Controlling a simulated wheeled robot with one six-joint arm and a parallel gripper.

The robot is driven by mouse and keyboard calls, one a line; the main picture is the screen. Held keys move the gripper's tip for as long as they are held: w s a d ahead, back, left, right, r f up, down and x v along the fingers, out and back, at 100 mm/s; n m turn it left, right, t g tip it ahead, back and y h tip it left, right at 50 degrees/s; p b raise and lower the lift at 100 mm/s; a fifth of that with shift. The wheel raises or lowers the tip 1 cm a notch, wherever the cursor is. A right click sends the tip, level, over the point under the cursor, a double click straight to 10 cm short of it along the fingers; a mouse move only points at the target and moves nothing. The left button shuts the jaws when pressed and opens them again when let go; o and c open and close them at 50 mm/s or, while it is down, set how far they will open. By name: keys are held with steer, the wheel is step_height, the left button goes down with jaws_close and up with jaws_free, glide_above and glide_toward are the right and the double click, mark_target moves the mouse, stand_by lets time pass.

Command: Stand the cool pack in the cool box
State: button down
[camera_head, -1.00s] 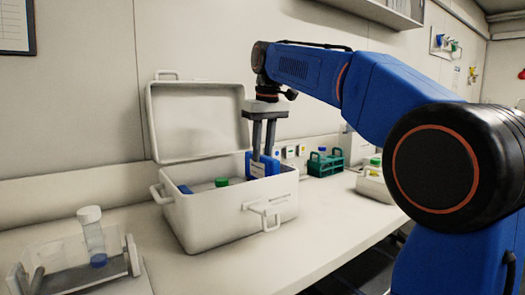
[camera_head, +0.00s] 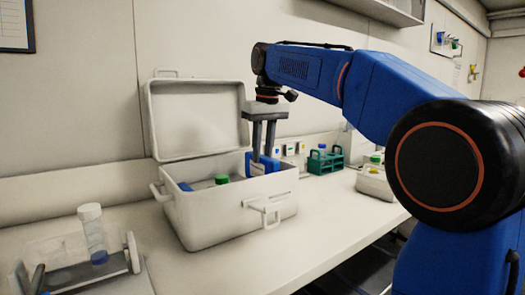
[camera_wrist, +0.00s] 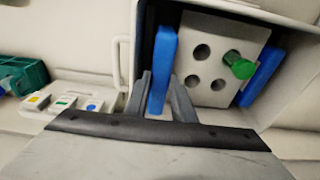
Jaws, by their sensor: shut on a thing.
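The cool box (camera_head: 215,223) is white, with its lid (camera_head: 200,118) open against the wall. My gripper (camera_head: 263,156) points down into the right end of the box. It is shut on a blue cool pack (camera_head: 249,163), which also shows in the wrist view (camera_wrist: 162,62). The pack is upright on edge, between the box's end wall and a pale rack with round holes (camera_wrist: 207,30). Its lower part is hidden by the box wall. A second blue pack (camera_wrist: 262,76) stands at the rack's other side. A green-capped tube (camera_wrist: 239,66) sits in the rack.
A teal rack (camera_head: 325,162) and a pale container (camera_head: 374,183) stand right of the box. The bench (camera_head: 325,222) in front of the box is clear.

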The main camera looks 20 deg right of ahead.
mark_target(263, 169)
steer(key=shift+f, duration=2.75)
stand_by(1.4)
steer(key=c, duration=1.4)
jaws_free()
steer(key=shift+r, duration=4.6)
steer(key=shift+s, duration=0.1)
